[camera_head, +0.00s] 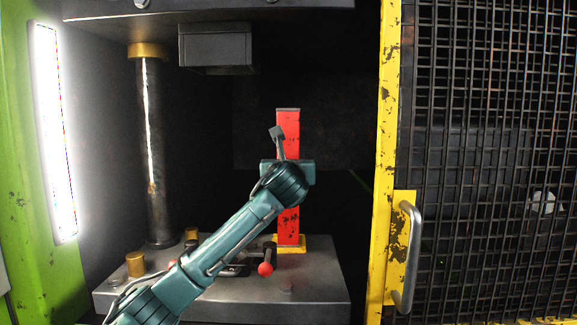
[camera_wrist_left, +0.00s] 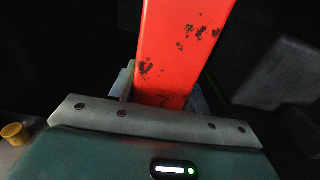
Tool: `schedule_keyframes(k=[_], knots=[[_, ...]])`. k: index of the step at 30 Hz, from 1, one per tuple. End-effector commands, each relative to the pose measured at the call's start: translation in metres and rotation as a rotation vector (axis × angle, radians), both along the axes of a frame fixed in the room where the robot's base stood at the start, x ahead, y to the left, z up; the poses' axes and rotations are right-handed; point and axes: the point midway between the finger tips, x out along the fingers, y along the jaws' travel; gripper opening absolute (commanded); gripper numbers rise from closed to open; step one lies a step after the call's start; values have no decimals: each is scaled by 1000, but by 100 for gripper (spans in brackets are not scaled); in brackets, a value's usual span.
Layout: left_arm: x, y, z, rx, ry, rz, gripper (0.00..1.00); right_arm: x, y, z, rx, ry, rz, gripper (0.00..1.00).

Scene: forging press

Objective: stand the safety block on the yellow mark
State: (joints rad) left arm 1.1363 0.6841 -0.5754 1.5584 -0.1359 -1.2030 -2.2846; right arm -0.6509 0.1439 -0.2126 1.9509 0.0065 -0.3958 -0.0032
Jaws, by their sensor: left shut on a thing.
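The safety block (camera_head: 288,222) is a tall red bar with worn paint, upright in the head view. Its foot is at the yellow mark (camera_head: 292,250) on the grey press bed; I cannot tell whether it touches or hangs just above. My left gripper (camera_head: 288,168) is shut on the block around its middle, and its wrist hides part of the block. The block (camera_wrist_left: 180,50) also rises from between the fingers of my left gripper (camera_wrist_left: 162,100) in the left wrist view, where its foot is hidden. My right gripper is not in view.
A dark column (camera_head: 150,160) stands left of my arm. A dark upper block (camera_head: 215,47) hangs above. A red-knobbed lever (camera_head: 265,268) is close to the block's foot on the bed (camera_head: 320,285). A mesh door with a yellow frame (camera_head: 388,150) borders the opening at right.

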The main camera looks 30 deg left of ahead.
Motion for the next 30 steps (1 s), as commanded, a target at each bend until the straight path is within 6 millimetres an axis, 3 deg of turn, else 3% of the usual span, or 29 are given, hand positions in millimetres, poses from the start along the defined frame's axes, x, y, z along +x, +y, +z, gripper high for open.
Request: schedule_keyframes(k=[5,6,13,23,30], knots=[[-1,0,2,3,-9,0,0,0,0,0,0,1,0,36],[0,0,-3,1,2,1,49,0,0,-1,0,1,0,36],[0,0,-3,0,1,0,68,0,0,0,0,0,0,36],[-1,-1,1,0,0,0,69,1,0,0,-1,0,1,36],[-31,-20,0,4,0,-3,69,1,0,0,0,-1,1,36]])
